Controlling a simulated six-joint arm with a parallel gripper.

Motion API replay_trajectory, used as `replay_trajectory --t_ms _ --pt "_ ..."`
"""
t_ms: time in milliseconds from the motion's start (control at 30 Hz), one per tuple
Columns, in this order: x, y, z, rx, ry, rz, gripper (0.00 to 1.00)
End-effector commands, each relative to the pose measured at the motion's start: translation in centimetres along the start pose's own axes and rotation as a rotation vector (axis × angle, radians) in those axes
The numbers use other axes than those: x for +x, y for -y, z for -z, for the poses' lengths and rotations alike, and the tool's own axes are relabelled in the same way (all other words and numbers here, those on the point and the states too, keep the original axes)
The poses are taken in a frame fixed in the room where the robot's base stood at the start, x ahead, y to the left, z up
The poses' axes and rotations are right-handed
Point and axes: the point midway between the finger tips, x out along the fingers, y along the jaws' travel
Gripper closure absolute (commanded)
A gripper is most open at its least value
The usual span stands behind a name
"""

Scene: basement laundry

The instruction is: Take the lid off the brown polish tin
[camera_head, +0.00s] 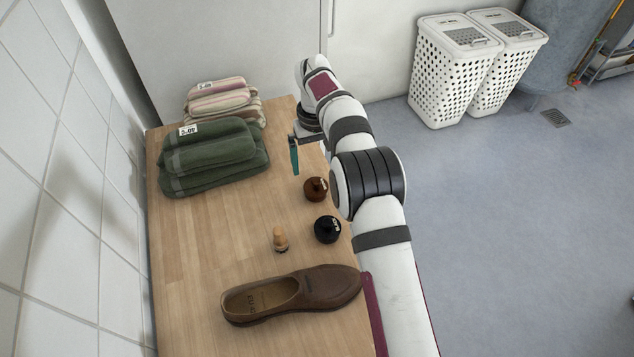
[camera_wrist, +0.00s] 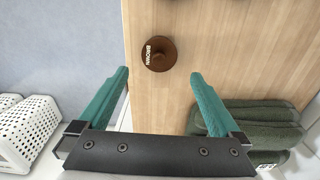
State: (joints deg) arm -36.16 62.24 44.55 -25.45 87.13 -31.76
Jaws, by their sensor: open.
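The brown polish tin (camera_head: 316,190) stands on the wooden table near its right edge, partly beside my arm. In the wrist view the tin (camera_wrist: 160,55) shows from above, with a round brown lid, a small knob and the label "BROWN". The lid sits on the tin. My gripper (camera_wrist: 160,74) is open and empty, its two teal fingers apart, with the tin just beyond the fingertips and in line with the gap. In the head view one teal finger (camera_head: 295,157) hangs behind and left of the tin; the other is hidden.
A black tin (camera_head: 327,230) stands close in front of the brown one. A small brush (camera_head: 280,240) and a brown shoe (camera_head: 290,294) lie nearer. Folded green towels (camera_head: 215,158) and striped towels (camera_head: 217,96) fill the far left. The table's left middle is clear.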

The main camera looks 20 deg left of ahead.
Motion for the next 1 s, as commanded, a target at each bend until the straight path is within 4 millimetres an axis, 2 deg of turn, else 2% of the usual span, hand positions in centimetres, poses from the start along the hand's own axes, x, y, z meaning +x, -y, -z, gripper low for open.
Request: replay_trajectory --t_ms 400,667,1000 --pt "6.8 -0.1 -0.3 0.001 0.0 0.001 0.0" --pt "7.2 -0.1 -0.2 0.001 -0.003 0.001 0.02" --pt "7.1 -0.1 -0.2 0.001 -0.003 0.001 0.63"
